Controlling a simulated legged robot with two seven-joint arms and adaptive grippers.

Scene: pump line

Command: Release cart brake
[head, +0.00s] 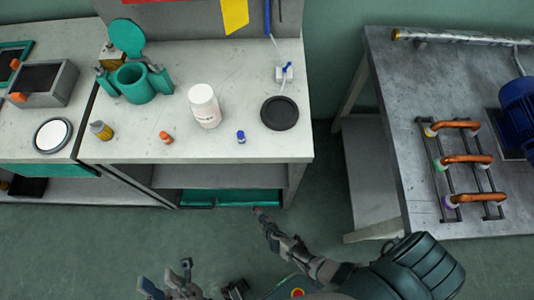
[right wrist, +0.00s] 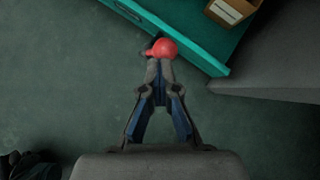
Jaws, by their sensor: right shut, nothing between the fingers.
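The teal cart (head: 230,198) is under the middle bench in the head view, and its teal edge (right wrist: 195,48) crosses the top of the right wrist view. A round red knob (right wrist: 163,48), likely the brake's, sits by that edge. My right gripper (head: 259,212) is at the cart's front. In the right wrist view its fingertips (right wrist: 153,68) are together right at the knob, with nothing between them; whether they touch it I cannot tell. My left gripper (head: 167,281) is low in the head view, fingers apart and empty, away from the cart.
The middle bench (head: 140,150) carries a teal pot (head: 132,83), a white bottle (head: 204,106), a black disc (head: 279,113) and small caps. A grey table (head: 400,90) with copper pipes (head: 460,159) stands right. A brown box (right wrist: 233,10) sits on the cart.

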